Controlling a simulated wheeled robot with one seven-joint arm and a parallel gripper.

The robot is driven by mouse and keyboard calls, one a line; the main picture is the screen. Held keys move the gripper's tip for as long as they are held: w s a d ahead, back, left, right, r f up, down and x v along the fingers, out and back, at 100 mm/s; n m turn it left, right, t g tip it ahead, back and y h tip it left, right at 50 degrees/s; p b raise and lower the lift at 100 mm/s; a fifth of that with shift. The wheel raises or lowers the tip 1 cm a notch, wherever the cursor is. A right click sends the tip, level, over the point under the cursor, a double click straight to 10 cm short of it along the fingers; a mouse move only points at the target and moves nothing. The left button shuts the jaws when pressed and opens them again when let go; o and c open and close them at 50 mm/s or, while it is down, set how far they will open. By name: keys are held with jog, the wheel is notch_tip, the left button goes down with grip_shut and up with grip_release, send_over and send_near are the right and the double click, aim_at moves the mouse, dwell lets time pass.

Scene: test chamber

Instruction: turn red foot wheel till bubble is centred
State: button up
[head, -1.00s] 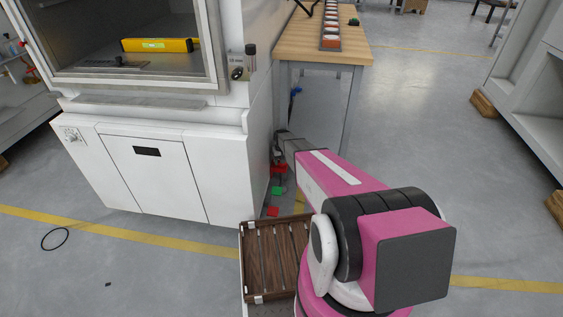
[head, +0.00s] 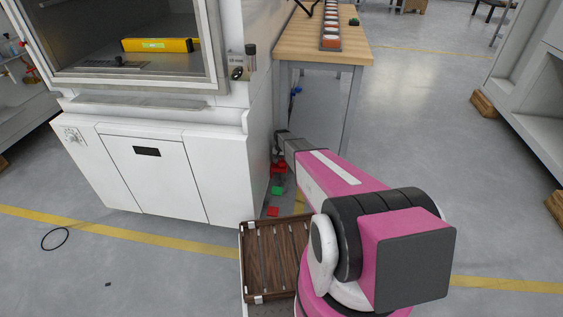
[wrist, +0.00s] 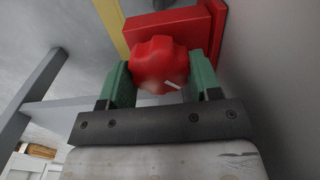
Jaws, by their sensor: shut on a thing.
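The red foot wheel (wrist: 160,66) is a lobed knob with a short white mark on its lower right face. My gripper (wrist: 160,78) has its green fingers closed on the wheel, one on each side, in the wrist view. A red block (wrist: 175,25) is behind the wheel. In the head view the red foot (head: 278,168) shows low beside the white cabinet (head: 160,170), partly behind my arm. A yellow level (head: 160,45) lies inside the cabinet's chamber; its pale green window (head: 154,45) is too small to show where the bubble is.
A wooden bench (head: 320,42) with a row of round items stands behind the cabinet. A brown slatted tray (head: 272,258) is at the lower middle. A green patch (head: 277,190) and a red patch (head: 272,211) are by the cabinet's base. Open floor lies to the right.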

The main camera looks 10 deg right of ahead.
aim_at(282, 161)
jog(key=o, duration=0.9)
jog(key=shift+r, duration=0.15)
notch_tip(282, 161, up, 10)
jog(key=shift+r, duration=0.25)
jog(key=shift+s, duration=0.1)
jog(key=s+r+n, duration=0.1)
jog(key=s+r, duration=0.6)
jog(key=s, duration=0.5)
jog(key=s+r+n, duration=0.1)
jog(key=s+r, duration=0.6)
jog(key=s, duration=0.5)
jog(key=s+r+n, duration=0.1)
jog(key=s+r, duration=0.5)
jog(key=s, duration=0.7)
jog(key=shift+s+r+n, duration=0.1)
jog(key=shift+r+n, duration=0.2)
jog(key=shift+r, duration=0.1)
